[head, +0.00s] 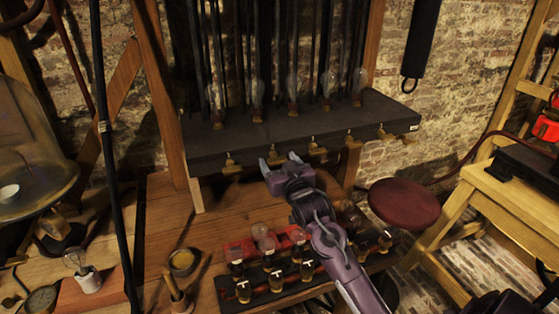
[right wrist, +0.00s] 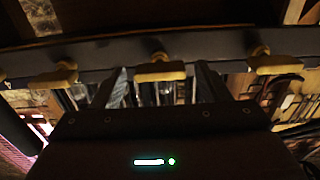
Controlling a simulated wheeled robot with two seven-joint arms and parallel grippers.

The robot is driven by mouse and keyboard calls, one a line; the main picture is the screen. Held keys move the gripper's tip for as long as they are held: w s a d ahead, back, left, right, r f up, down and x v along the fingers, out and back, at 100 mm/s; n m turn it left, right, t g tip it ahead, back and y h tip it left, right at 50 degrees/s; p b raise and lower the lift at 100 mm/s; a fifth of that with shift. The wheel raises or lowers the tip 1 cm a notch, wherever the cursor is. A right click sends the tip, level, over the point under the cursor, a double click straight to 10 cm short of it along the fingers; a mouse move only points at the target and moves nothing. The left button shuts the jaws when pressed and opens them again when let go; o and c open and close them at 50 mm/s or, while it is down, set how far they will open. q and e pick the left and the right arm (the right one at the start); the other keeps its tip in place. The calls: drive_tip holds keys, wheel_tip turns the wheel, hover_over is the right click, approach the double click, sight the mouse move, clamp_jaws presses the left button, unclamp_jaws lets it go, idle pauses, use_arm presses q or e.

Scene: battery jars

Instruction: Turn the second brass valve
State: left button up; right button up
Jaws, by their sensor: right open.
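Several brass valves stick out along the front edge of a dark shelf (head: 300,135). The leftmost valve (head: 232,160) is left of my right gripper (head: 279,162), and a third valve (head: 316,149) is to its right. The second brass valve (head: 275,154) is just beyond my fingertips and partly hidden by them. In the right wrist view, a valve handle (right wrist: 160,72) lies level between my two open fingers (right wrist: 161,84), with a gap on both sides. I cannot tell how deep it sits between them. My left gripper is not in view.
Below my right arm is a rack of small bulbs (head: 275,275) on the wooden bench (head: 165,220). A round red stool (head: 404,203) is at the right. A glass dome (head: 30,140) stands far left.

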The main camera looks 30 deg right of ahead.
drive_tip(key=shift+c, duration=0.4)
drive_tip(key=c, duration=0.9)
drive_tip(key=shift+n, duration=0.3)
drive_tip(key=n, duration=0.3)
drive_tip(key=shift+n+p, duration=0.3)
drive_tip(key=shift+p, duration=0.1)
drive_tip(key=n, duration=0.4)
drive_tip(key=shift+a+n, duration=0.1)
drive_tip(key=shift+n, duration=0.3)
drive_tip(key=n, duration=0.4)
drive_tip(key=shift+w+f+p, duration=0.1)
drive_tip(key=shift+p, duration=0.25)
drive_tip(key=n, duration=0.4)
drive_tip(key=shift+a+f+n, duration=0.1)
drive_tip(key=shift+n, duration=0.5)
